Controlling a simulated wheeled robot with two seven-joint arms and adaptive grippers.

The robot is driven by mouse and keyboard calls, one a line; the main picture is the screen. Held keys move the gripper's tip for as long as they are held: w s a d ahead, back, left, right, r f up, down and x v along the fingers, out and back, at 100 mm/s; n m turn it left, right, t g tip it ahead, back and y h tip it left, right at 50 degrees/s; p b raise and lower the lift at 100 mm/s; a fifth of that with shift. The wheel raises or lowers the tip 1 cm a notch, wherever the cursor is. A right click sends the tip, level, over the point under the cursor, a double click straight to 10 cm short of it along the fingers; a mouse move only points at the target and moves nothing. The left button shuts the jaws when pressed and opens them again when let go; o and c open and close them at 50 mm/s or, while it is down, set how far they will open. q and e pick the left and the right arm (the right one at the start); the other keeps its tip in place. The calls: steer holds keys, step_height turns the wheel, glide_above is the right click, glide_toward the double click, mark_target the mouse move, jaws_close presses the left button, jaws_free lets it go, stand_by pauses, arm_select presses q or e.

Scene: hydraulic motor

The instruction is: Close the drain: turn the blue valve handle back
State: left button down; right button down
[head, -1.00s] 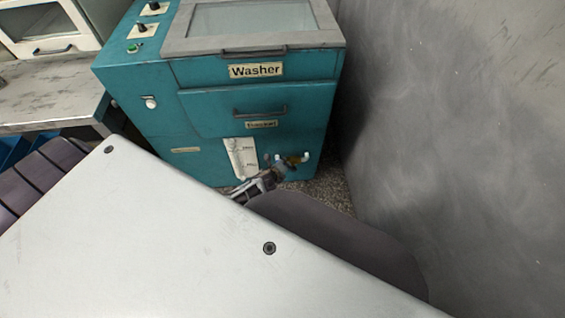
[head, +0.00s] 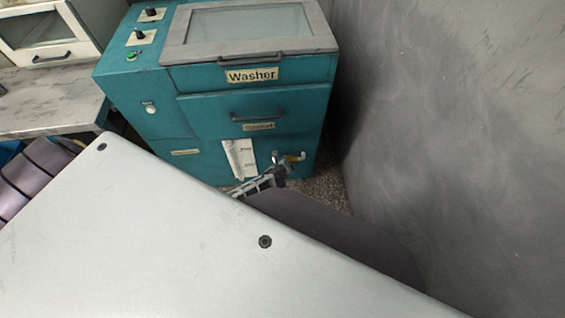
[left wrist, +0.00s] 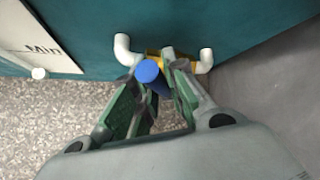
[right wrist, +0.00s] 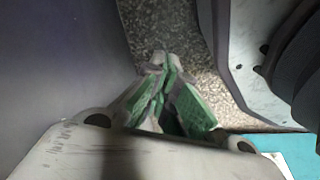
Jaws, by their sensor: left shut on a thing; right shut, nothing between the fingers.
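The blue valve handle (left wrist: 148,72) sits between the fingertips of my left gripper (left wrist: 157,74) in the left wrist view. My left gripper is shut on it. Behind it is the yellow valve body (left wrist: 157,56), between two white pipe ends, on the lower front of the teal washer (left wrist: 85,25). In the head view the yellow valve (head: 294,158) shows at the washer's lower right, with my left gripper (head: 276,172) against it. The handle's exact angle is hard to tell. My right gripper (right wrist: 160,65) is shut and empty in the right wrist view.
The washer (head: 252,100) stands beside a grey wall (head: 450,120) on its right. A paper gauge (head: 240,158) marked Min is left of the valve. A bench (head: 50,100) stands at the left. Speckled floor (head: 325,185) shows below the valve. A large pale panel hides the foreground.

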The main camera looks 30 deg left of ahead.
arm_select(q)
steer(key=shift+w+d+r+m+g+y+p, duration=0.3)
steer(key=shift+d+g+y+p, duration=0.15)
steer(key=shift+p, duration=0.25)
steer(key=shift+w+d+r+m+g+y, duration=0.1)
steer(key=shift+w+d+m+g+y, duration=0.15)
steer(key=shift+d+m+y, duration=0.1)
steer(key=shift+w+d+r+y+p, duration=0.1)
steer(key=shift+w+d+y+p, duration=0.1)
steer(key=shift+d+y+p, duration=0.2)
steer(key=shift+w+d+m+g+y, duration=0.3)
steer(key=shift+m+g+y, duration=0.2)
steer(key=shift+y, duration=0.1)
steer(key=shift+d, duration=0.15)
arm_select(e)
steer(key=shift+s+d+f, duration=1.4)
steer(key=shift+s+f, duration=0.15)
steer(key=shift+s, duration=0.15)
steer(key=shift+s+f, duration=0.1)
steer(key=shift+s, duration=0.15)
arm_select(q)
steer(key=c, duration=1.4)
jaws_free()
steer(key=shift+c, duration=0.2)
arm_select(e)
steer(key=shift+s, duration=0.2)
